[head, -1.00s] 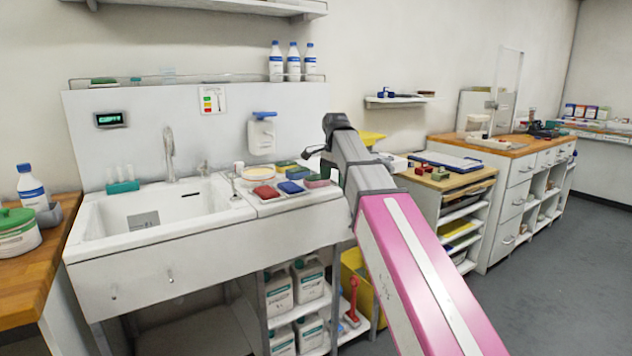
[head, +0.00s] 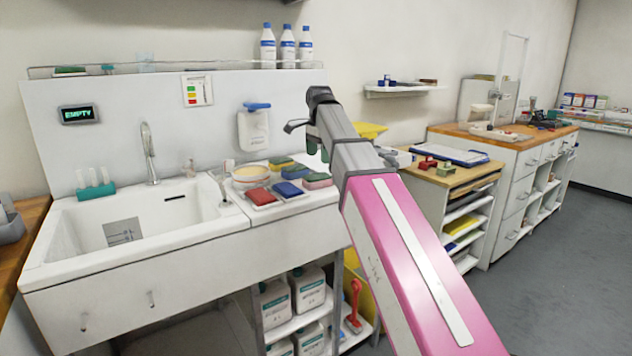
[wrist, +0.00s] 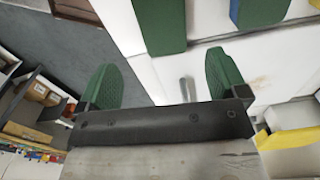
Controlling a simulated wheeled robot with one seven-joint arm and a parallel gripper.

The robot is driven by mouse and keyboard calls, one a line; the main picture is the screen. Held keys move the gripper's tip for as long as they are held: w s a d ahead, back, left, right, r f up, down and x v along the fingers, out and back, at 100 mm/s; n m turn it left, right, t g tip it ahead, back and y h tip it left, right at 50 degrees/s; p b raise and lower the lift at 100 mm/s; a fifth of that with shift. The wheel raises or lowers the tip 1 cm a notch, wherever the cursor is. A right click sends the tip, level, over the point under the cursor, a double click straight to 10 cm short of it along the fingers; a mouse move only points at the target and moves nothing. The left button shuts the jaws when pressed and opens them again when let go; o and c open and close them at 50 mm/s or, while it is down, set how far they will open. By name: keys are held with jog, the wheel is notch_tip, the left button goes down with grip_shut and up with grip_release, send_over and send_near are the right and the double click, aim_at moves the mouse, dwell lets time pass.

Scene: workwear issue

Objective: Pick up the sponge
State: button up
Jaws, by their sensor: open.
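Several sponges lie on the flat ledge right of the sink in the head view: a red one (head: 261,196), a blue one (head: 289,190) and a pinkish one with a green side (head: 318,181). More lie behind them. My gripper (wrist: 162,80) is open in the wrist view, with nothing between its green fingertips. A green block (wrist: 160,25), which looks like a sponge, lies on the white surface beyond the fingertips. A green and blue one (wrist: 260,12) is cut off at the top right. In the head view my arm hides the ledge's right end.
The white sink basin (head: 130,225) is left of the sponges, with a tap (head: 149,153) and a teal tube rack (head: 96,190). A wall dispenser (head: 253,130) hangs behind the ledge. A wooden-topped cart (head: 455,172) stands right of my arm. Floor is open at far right.

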aim_at(317, 176)
jog(key=f, duration=0.8)
jog(key=shift+a+f, duration=0.25)
jog(key=shift+a, duration=0.1)
jog(key=c, duration=1)
